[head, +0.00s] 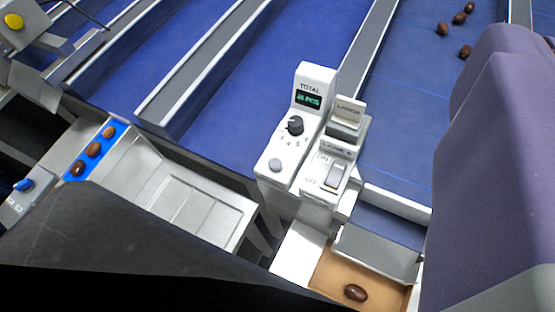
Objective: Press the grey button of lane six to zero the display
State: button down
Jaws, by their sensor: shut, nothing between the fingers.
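A white control post stands at the centre, with the word TOTAL over a small display (308,99) lit with green characters, a number and PCS, too small to read surely. Below is a black knob (295,126) with small numbers around it. Under the knob is a round grey button (275,165), unobstructed, with nothing touching it. Beside it on the right, a second white unit carries a lane label, its number hard to read, and a rocker switch (335,176) marked ON and OFF. My gripper's fingers do not show.
Blue sloping lanes (240,100) with grey dividers fill the back. Several dates (466,51) lie at the upper right. A tray (320,262) at lower right holds one date (356,292); a blue strip (72,178) at left holds dates. Large dark and purple shapes block the lower left and right.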

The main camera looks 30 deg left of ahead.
jog(key=w+a+f+n+g+y+p, duration=0.1)
jog(key=w+a+f+n+g+p, duration=0.15)
jog(key=w+p, duration=0.45)
jog(key=n+g+p, duration=0.4)
jog(key=n+p, duration=0.4)
jog(key=p, duration=1.1)
send_over(272, 167)
notch_tip(272, 167, down, 23)
jog(key=shift+b, duration=0.3)
notch_tip(272, 167, down, 9)
jog(key=b, duration=0.6)
jog(key=shift+r+b, duration=0.15)
jog(key=shift+b, duration=0.15)
jog(key=shift+f+b, duration=0.35)
